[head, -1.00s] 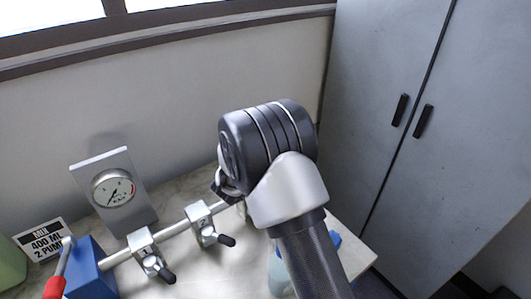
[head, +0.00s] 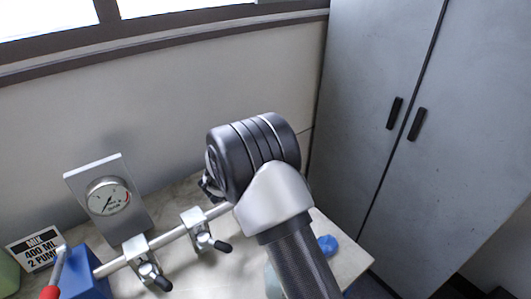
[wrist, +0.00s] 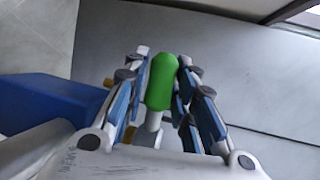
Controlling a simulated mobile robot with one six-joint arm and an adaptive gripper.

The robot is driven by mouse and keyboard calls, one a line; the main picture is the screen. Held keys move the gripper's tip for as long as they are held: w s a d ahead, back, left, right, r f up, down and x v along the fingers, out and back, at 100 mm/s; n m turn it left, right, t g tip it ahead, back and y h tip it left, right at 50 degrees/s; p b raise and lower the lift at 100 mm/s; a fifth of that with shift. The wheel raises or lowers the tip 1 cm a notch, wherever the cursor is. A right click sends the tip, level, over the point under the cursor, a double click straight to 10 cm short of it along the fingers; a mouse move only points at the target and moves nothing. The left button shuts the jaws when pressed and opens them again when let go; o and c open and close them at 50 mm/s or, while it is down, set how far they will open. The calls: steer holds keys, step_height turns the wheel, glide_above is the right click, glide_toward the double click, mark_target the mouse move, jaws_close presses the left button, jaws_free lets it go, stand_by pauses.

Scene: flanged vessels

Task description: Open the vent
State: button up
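In the wrist view a green rounded handle (wrist: 162,82) on a pale stem (wrist: 155,122) lies between the two fingers of my gripper (wrist: 163,66). The fingers lie close along both sides of the handle. I cannot tell whether they press on it. In the head view my dark wrist and arm hide the fingers and the green handle. No part is clearly recognisable as the vent. A silver pipe (head: 167,238) carries two clamp-like fittings with black knobs, the right one (head: 202,231) nearer my wrist. A round gauge (head: 107,196) stands on a grey plate behind.
A red-handled lever (head: 55,276) stands by a blue block (head: 88,274) at lower left. A sign (head: 37,248) leans near the wall. A blue-topped thing (head: 327,244) is partly behind my arm. Grey cabinets (head: 395,140) stand at right.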

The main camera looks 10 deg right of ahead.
steer(key=shift+o, duration=1.4)
steer(key=shift+a, duration=0.1)
steer(key=v, duration=1.2)
